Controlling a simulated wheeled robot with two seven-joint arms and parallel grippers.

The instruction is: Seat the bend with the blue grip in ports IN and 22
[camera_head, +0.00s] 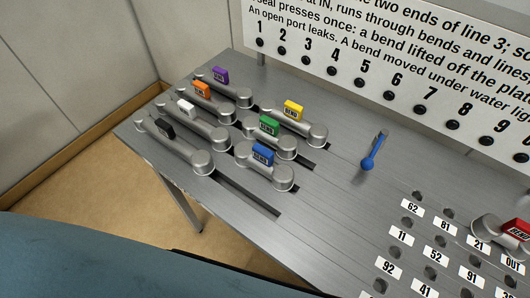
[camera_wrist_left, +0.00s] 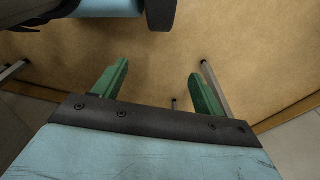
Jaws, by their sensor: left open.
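The bend with the blue grip (camera_head: 264,154) lies in the row of bends on the left part of the metal table, nearest the front right of that group, in the head view. A numbered port plate (camera_head: 427,224) is at the lower right, with labels such as 62, 81, 11, 52 and OUT. Labels IN and 22 are not visible. My left gripper (camera_wrist_left: 155,88) shows in the left wrist view, open and empty, with green fingers above the brown floor. It is not seen in the head view, where a blue-grey arm part of mine crosses the lower left. My right gripper is not in view.
Bends with purple (camera_head: 220,75), orange (camera_head: 202,90), white (camera_head: 186,107), black (camera_head: 166,128), yellow (camera_head: 293,110) and green (camera_head: 269,125) grips stand around it. A red-grip bend (camera_head: 517,229) sits on the plate. A blue lever (camera_head: 370,160) stands mid-table. A sign board (camera_head: 400,65) rises behind.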

